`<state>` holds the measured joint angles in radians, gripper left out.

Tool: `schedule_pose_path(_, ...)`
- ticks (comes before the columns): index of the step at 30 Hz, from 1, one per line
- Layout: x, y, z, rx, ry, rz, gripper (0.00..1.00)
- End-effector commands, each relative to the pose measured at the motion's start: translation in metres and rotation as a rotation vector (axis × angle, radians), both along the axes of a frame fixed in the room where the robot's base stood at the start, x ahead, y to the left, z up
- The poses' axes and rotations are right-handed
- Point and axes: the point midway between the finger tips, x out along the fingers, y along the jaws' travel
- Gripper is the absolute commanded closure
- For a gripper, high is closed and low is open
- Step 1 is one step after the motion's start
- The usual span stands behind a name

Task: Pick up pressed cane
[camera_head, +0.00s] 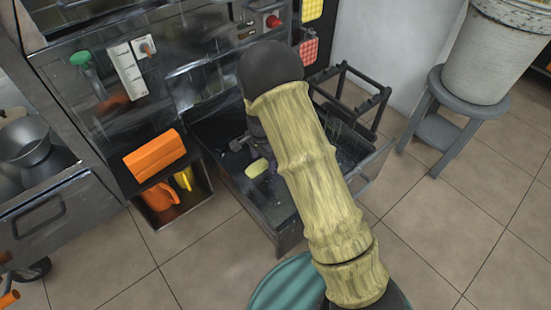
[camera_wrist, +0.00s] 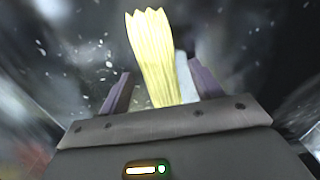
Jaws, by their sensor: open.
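The pressed cane (camera_head: 258,167) is a small pale yellow-green piece in the dark metal drawer (camera_head: 275,240) under the press. In the wrist view the pressed cane (camera_wrist: 155,50) is a flat, ridged yellow strip with a jagged far end. It extends from between my fingers outward past their tips. My gripper (camera_wrist: 162,82) is open, with one finger on each side of the strip and gaps showing. In the head view my gripper (camera_head: 246,152) is dark, low in the drawer beside the cane. The cane's near end is hidden by the gripper body.
The drawer walls surround my gripper. A black rack (camera_head: 350,100) stands at the drawer's back right. An orange block (camera_head: 155,155) sits left, above an orange jug (camera_head: 160,197) in a cubby. A white bucket (camera_head: 495,50) stands on a grey stool (camera_head: 455,110) at right.

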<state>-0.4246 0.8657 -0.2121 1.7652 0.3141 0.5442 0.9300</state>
Motion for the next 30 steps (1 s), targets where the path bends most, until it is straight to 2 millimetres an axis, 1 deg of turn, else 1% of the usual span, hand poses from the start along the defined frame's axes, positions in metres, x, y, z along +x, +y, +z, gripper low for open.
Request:
schedule_pose_path(16, 0.0000, 0.0000, -0.0006, 0.000, 0.000, 0.000, 0.35)
schedule_pose_path(17, 0.0000, 0.0000, -0.0006, 0.000, 0.000, 0.000, 0.39)
schedule_pose_path(18, 0.0000, 0.0000, -0.0006, 0.000, 0.000, 0.000, 0.47)
schedule_pose_path(20, 0.0000, 0.0000, -0.0006, 0.000, 0.000, 0.000, 0.59)
schedule_pose_path(24, 0.0000, 0.0000, -0.0006, 0.000, 0.000, 0.000, 0.86)
schedule_pose_path(30, 0.0002, 0.0000, -0.0003, 0.001, -0.001, 0.000, 0.87)
